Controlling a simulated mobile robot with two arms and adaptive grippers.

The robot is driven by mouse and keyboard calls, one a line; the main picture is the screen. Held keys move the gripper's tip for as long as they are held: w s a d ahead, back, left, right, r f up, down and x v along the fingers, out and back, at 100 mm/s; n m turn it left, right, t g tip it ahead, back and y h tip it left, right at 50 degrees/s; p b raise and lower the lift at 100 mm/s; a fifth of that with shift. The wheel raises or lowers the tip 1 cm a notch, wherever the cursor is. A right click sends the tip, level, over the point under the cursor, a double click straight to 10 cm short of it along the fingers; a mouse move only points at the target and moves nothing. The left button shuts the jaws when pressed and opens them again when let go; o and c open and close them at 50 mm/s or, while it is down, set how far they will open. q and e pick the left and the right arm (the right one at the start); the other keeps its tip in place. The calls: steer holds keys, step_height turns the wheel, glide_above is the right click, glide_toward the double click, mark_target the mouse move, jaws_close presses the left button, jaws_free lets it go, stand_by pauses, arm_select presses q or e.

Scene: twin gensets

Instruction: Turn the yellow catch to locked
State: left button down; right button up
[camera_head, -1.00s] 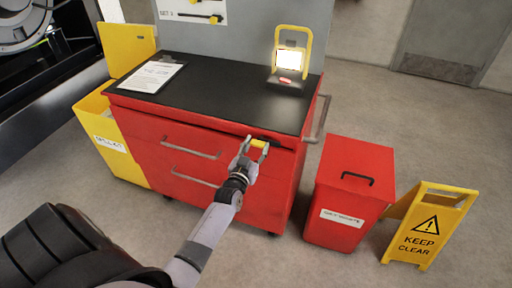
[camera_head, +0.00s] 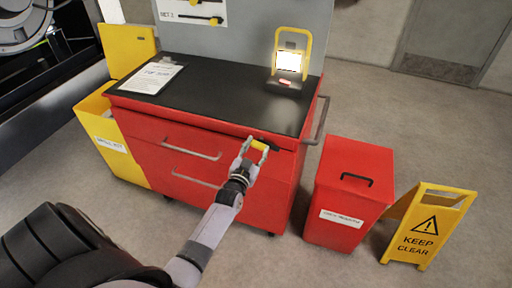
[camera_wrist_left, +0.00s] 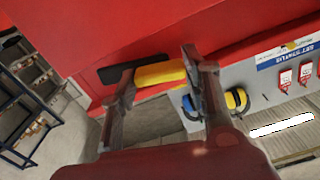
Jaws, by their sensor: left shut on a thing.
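The yellow catch (camera_head: 259,145) sits on the upper right of the red cabinet's front, just below the black top. In the left wrist view the catch (camera_wrist_left: 160,73) is a yellow bar beside a black plate (camera_wrist_left: 120,71) on the red face. My left gripper (camera_head: 255,148) is shut on the catch. Its fingers (camera_wrist_left: 160,80) lie at the two ends of the yellow bar in the left wrist view. In the head view the catch looks slightly tilted. My right gripper is in neither view.
The red cabinet (camera_head: 150,130) carries a lit work lamp (camera_head: 289,62) and a clipboard (camera_head: 151,78). A red bin (camera_head: 345,190) and a yellow floor sign (camera_head: 428,225) stand to the right. A yellow bin (camera_head: 112,145) stands at left. Floor at the right rear is clear.

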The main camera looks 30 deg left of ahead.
arm_select(q)
steer(key=m, duration=0.3)
steer(key=shift+m+p, duration=0.3)
steer(key=shift+p, duration=0.1)
steer(key=m, duration=0.3)
steer(key=shift+f+m, duration=0.1)
steer(key=shift+m, duration=0.2)
steer(key=m+b, duration=0.1)
steer(key=m, duration=0.2)
steer(key=shift+m, duration=0.3)
steer(key=shift+m+b, duration=0.75)
steer(key=shift+m, duration=1.55)
steer(key=c, duration=0.9)
jaws_free()
